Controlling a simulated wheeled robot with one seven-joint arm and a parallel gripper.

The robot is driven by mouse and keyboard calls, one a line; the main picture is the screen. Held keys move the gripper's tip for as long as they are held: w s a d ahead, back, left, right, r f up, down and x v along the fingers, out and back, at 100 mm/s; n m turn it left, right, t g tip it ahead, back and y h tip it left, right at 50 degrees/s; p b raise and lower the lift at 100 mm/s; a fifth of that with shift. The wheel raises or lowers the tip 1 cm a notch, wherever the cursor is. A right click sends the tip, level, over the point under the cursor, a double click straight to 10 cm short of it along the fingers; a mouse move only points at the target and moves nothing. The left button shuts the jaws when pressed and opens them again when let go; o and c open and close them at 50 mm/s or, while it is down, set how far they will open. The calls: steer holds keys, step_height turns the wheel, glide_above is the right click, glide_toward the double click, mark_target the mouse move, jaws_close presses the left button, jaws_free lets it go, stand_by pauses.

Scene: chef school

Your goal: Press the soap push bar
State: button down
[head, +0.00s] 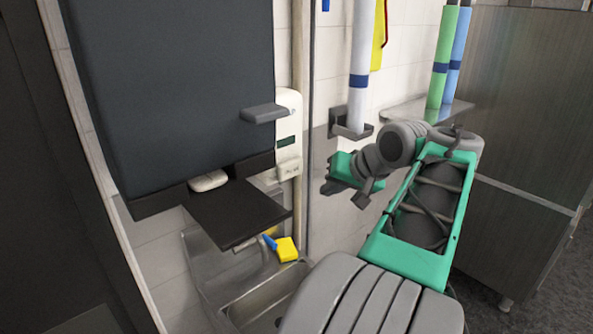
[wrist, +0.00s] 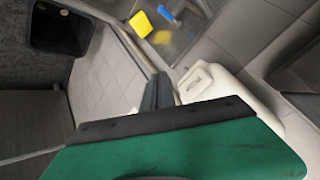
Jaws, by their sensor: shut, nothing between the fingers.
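The white soap dispenser (head: 288,125) hangs on the tiled wall left of my arm in the head view. Its push bar (head: 289,169) is the pale block at its lower end. The dispenser (wrist: 235,90) also shows in the wrist view, just right of the fingers, with its lower end facing the camera. My gripper (head: 328,185) is to the right of the push bar in the head view, with a visible gap between them. In the wrist view the dark fingers (wrist: 158,90) are together and hold nothing. Contact with the dispenser cannot be told from the wrist view.
A large dark cabinet (head: 170,85) with a grey handle and open flap (head: 240,212) is left of the dispenser. Below are a metal sink (head: 268,295) and a yellow sponge (head: 287,249). A thin pipe (head: 309,120) runs down the wall beside the dispenser.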

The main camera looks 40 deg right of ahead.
mark_target(293, 172)
steer(key=w, duration=0.9)
steer(key=shift+a+b, duration=0.15)
steer(key=shift+b, duration=0.15)
stand_by(1.8)
steer(key=shift+w, duration=0.35)
steer(key=shift+w+p, duration=0.45)
steer(key=shift+w, duration=0.5)
stand_by(0.9)
steer(key=shift+s, duration=1.3)
